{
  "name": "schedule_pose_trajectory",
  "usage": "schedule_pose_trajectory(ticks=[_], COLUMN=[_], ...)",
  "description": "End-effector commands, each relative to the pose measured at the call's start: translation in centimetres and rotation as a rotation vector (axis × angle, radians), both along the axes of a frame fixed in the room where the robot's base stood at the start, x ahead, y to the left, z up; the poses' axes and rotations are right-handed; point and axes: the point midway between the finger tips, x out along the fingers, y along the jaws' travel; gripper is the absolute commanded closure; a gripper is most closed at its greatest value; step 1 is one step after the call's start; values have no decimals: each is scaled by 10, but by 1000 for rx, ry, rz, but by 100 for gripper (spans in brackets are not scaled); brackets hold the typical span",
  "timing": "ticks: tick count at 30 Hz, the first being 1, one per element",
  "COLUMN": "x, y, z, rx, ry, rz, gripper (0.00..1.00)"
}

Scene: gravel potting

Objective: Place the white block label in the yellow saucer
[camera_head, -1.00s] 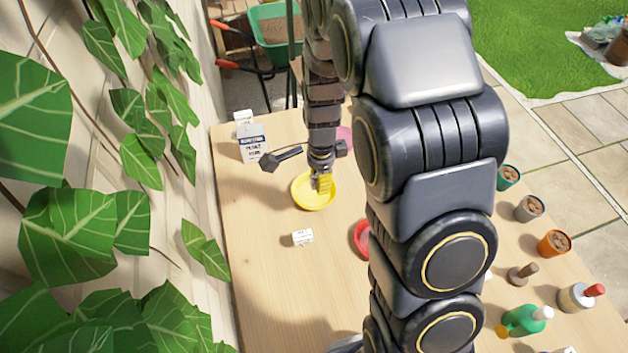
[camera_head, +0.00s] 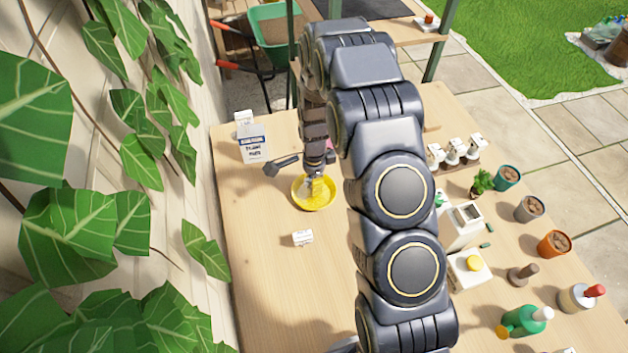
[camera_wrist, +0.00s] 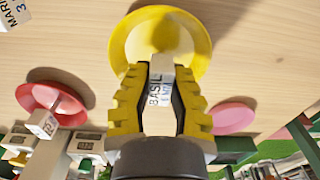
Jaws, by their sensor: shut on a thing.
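The yellow saucer (camera_head: 302,201) lies on the wooden table, and it fills the top middle of the wrist view (camera_wrist: 199,48). My gripper (camera_head: 317,188) is over the saucer. In the wrist view, the yellow fingers of my gripper (camera_wrist: 160,78) are shut on a white block label (camera_wrist: 159,88) with "BASIL" printed on it. The block's far end overlaps the saucer. I cannot tell whether it touches the saucer floor. In the head view my gripper largely hides the block.
Another white block (camera_head: 302,238), lettered "MARI" in the wrist view (camera_wrist: 14,12), lies apart on the table. A pink saucer (camera_wrist: 232,117) is at right. A white carton (camera_head: 252,145) stands near the wall.

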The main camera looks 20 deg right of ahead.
Motion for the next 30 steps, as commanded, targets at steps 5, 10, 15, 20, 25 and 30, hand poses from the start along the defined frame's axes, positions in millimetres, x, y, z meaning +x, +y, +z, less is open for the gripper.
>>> schedule_pose_trajectory(ticks=[5,10,15,20,25,30], x=[0,0,0,0,1,1], y=[0,0,0,0,0,0], z=[-1,-2,-2,2,26,64], rx=[0,0,0,0,-1,-2], ry=[0,0,0,-2,-5,-6], rz=[0,0,0,0,0,0], gripper=[100,66,66,66,66,66])
